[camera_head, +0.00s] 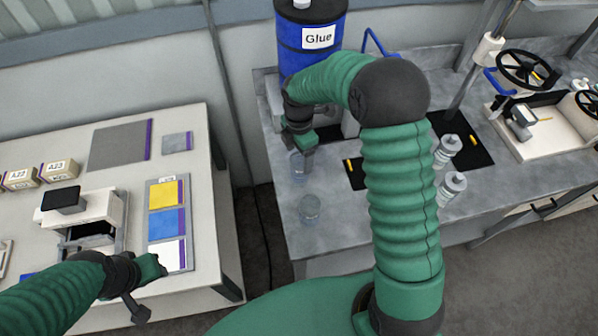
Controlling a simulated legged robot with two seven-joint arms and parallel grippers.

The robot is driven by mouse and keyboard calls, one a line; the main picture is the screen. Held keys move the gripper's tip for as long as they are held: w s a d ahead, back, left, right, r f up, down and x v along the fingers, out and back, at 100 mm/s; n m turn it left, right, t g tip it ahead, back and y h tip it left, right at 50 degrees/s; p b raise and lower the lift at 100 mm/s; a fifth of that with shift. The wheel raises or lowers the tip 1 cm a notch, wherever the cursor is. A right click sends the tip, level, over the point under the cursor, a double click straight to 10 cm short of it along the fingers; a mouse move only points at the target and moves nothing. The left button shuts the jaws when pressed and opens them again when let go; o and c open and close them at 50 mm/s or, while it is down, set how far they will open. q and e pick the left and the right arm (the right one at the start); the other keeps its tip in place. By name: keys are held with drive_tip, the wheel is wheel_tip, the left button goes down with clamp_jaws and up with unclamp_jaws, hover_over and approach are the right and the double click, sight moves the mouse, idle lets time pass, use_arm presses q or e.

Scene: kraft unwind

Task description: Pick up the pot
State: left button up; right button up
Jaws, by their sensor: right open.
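I cannot tell which is the task's pot. The green arm hides part of the counter to the right. My left gripper (147,288) is over the front of the white table at left, away from the pots; its jaw state is unclear.
A blue Glue drum (309,45) stands behind my right gripper. The left table (215,240) holds coloured sheets (166,225) and small boxes. A gap separates table and counter.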

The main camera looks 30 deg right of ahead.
sight(300, 166)
drive_tip(key=f, duration=0.1)
drive_tip(key=f+p, duration=0.1)
drive_tip(key=f, duration=0.2)
drive_tip(key=shift+s+a+f+p, duration=0.15)
drive_tip(key=shift+s+f+p, duration=0.15)
drive_tip(key=shift+s+f, duration=0.1)
drive_tip(key=shift+w+f, duration=0.1)
drive_tip(key=shift+f, duration=0.05)
drive_tip(key=shift+w, duration=0.1)
drive_tip(key=c, duration=1.3)
drive_tip(key=shift+c, duration=1.2)
